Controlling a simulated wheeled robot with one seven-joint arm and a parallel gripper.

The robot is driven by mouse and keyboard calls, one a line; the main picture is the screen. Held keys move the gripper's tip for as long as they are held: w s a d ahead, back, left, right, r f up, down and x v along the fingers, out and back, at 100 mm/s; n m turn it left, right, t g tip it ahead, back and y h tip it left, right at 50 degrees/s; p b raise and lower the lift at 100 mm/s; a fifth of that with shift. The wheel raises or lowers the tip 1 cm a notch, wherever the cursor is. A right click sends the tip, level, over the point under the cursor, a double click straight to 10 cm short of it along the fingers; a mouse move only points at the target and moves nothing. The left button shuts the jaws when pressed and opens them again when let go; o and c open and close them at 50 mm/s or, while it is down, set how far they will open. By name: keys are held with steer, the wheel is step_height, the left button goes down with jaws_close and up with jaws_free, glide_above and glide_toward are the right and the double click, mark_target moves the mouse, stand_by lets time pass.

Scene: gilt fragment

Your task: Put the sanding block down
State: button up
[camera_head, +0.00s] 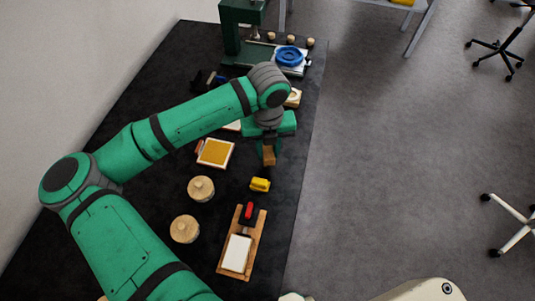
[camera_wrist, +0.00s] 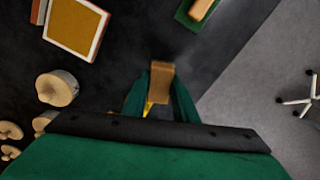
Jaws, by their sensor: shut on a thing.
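My gripper (camera_head: 268,148) is shut on a small brown block, the sanding block (camera_head: 269,156), above the dark table near its right side. In the wrist view the sanding block (camera_wrist: 161,69) sits between my two green fingers (camera_wrist: 160,85). In the head view a yellow object (camera_head: 260,184) lies on the table just below the held block. A bit of yellow also shows beneath my gripper in the wrist view (camera_wrist: 148,108). I cannot tell how high the sanding block is above the table.
A framed orange panel (camera_head: 215,152) lies to the left. Two round wooden pieces (camera_head: 201,188) stand nearer, beside a wooden board (camera_head: 223,259) with a white pad and a red-and-black item. A green press (camera_head: 236,30) with a blue ring (camera_head: 289,56) stands at the far end. The table's right edge is close.

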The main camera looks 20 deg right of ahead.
mark_target(267, 155)
steer(key=shift+w+f, duration=0.35)
steer(key=shift+w+d+f, duration=0.1)
steer(key=shift+w+f, duration=0.1)
steer(key=shift+f, duration=1.6)
steer(key=shift+f, duration=0.15)
steer(key=o, duration=1)
steer(key=shift+c, duration=0.2)
step_height(267, 155, up, 12)
steer(key=shift+r, duration=0.2)
